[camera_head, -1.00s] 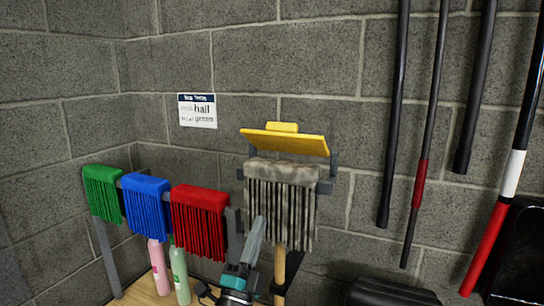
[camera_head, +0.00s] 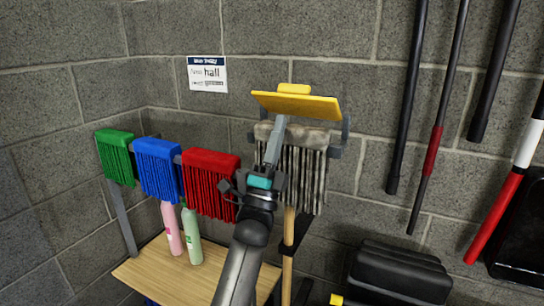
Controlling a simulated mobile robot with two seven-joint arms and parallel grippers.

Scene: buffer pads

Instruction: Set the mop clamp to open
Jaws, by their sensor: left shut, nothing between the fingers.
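The mop clamp has a yellow flap (camera_head: 318,106) with a yellow tab on its top edge. The flap is tilted above a grey-white mop head (camera_head: 318,170) in the camera_head view, with grey bracket parts at its sides. A wooden mop handle (camera_head: 289,235) runs down below. My left gripper (camera_head: 281,120) is shut and empty, pointing up in front of the mop head's left part, its tips just under the flap's lower edge. I cannot tell whether they touch it. The gripper and arm hide part of the mop head. My right gripper is not in view.
Green (camera_head: 115,157), blue (camera_head: 157,170) and red (camera_head: 209,184) mop heads hang on a rail at left. Pink (camera_head: 172,230) and green (camera_head: 191,238) bottles stand on a wooden shelf (camera_head: 150,275). A sign (camera_head: 207,74) hangs on the wall. Several poles and a black case (camera_head: 397,275) are at right.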

